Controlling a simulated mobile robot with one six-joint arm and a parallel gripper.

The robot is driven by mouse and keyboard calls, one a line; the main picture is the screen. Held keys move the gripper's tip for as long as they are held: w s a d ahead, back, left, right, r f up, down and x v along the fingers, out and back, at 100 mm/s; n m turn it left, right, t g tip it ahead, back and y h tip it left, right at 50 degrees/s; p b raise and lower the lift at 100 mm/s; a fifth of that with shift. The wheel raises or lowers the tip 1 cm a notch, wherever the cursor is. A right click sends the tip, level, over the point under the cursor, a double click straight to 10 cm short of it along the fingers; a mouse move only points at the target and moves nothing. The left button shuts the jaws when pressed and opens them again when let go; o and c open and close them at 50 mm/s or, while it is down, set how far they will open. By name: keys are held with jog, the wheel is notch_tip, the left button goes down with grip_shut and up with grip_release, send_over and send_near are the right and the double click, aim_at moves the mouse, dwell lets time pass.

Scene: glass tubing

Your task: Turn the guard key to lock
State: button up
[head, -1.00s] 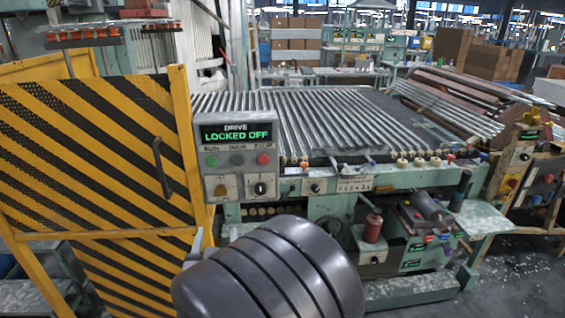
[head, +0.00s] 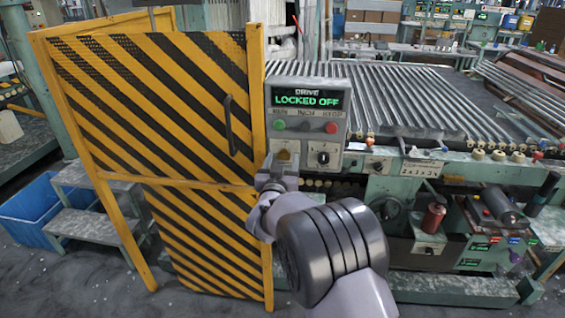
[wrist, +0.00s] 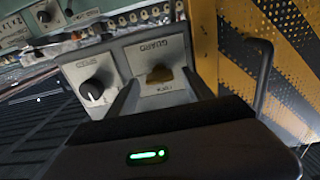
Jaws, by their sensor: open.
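The guard key (wrist: 159,75) is a small brass-yellow key on a grey plate in the wrist view. In the head view the key (head: 284,154) shows at the panel's lower left, partly covered by my gripper. My gripper (head: 281,166) is open, its tips just in front of the key and pointing at the panel. In the wrist view my gripper (wrist: 162,90) has its fingers to either side of the key; I cannot tell whether they touch it. The control panel (head: 307,84) has a green display reading "DRIVE LOCKED OFF".
A black selector knob (head: 322,157) sits right of the key; it also shows in the wrist view (wrist: 96,88). The yellow-and-black guard door (head: 165,110) with a dark handle (head: 230,125) stands close on the left. The roller table (head: 400,95) lies behind the panel.

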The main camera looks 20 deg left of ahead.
grip_shut()
dwell(0.4)
jog(key=n+p, duration=0.1)
jog(key=n, duration=0.3)
jog(key=shift+a+r, duration=0.1)
jog(key=n+p, duration=0.1)
jog(key=n, duration=0.3)
jog(key=shift+n, duration=0.4)
jog(key=n+p, duration=0.2)
jog(key=n, duration=0.2)
jog(key=shift+a, duration=0.1)
jog(key=shift+f+n+p, duration=0.15)
jog(key=shift+n+p, duration=0.35)
jog(key=shift+n, duration=0.75)
jog(key=shift+f+n+p, duration=0.1)
jog(key=shift+n+p, duration=0.35)
jog(key=shift+n, duration=0.8)
